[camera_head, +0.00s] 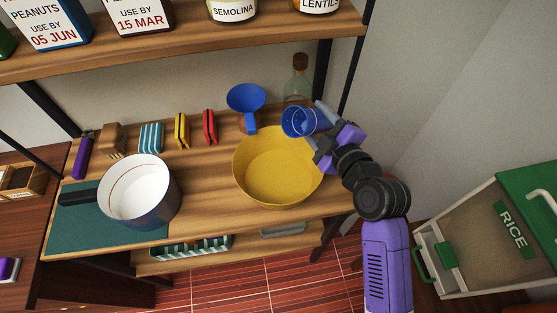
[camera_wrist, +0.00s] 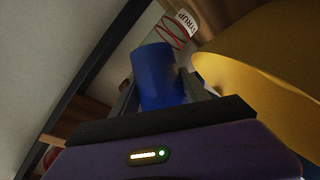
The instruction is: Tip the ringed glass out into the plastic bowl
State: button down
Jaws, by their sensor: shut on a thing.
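The blue glass (camera_head: 303,122) is held at the far right rim of the yellow plastic bowl (camera_head: 277,190). It lies tilted, with its mouth toward the left, over or just beside the rim. A pale line shows around its mouth; what is inside is unclear. My gripper (camera_head: 328,133) is shut on the glass from the right. In the wrist view the glass (camera_wrist: 156,77) sits between my two fingers (camera_wrist: 160,92), and the bowl (camera_wrist: 265,65) fills the right side. No stream is visible. The bowl's visible inside looks empty.
A corked bottle (camera_head: 299,82) stands close behind the glass. A blue funnel (camera_head: 246,98) stands behind the bowl. A white-lined pot (camera_head: 138,192) sits on a green mat (camera_head: 75,228) at left. A shelf with packages (camera_head: 190,38) runs above. The wall is close at right.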

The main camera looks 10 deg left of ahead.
aim_at(312, 121)
jog(key=shift+w+d+r+n+t, duration=0.1)
jog(key=shift+r+n+t, duration=0.3)
jog(key=shift+r+n, duration=0.3)
dwell(0.4)
jog(key=shift+n+t+b, duration=0.3)
jog(key=shift+n+b, duration=0.3)
jog(key=shift+b, duration=0.35)
jog(key=shift+s+a+n+t+b, duration=0.4)
jog(key=shift+s+n+b, duration=0.05)
jog(key=shift+n, duration=0.25)
dwell(0.9)
jog(key=shift+s+a+f+n+b, duration=0.15)
jog(key=shift+n+b, duration=0.65)
jog(key=shift+b, duration=1.45)
jog(key=shift+r+n+t+b, duration=0.3)
jog(key=shift+r+t+b, duration=0.05)
jog(key=shift+t+b, duration=0.1)
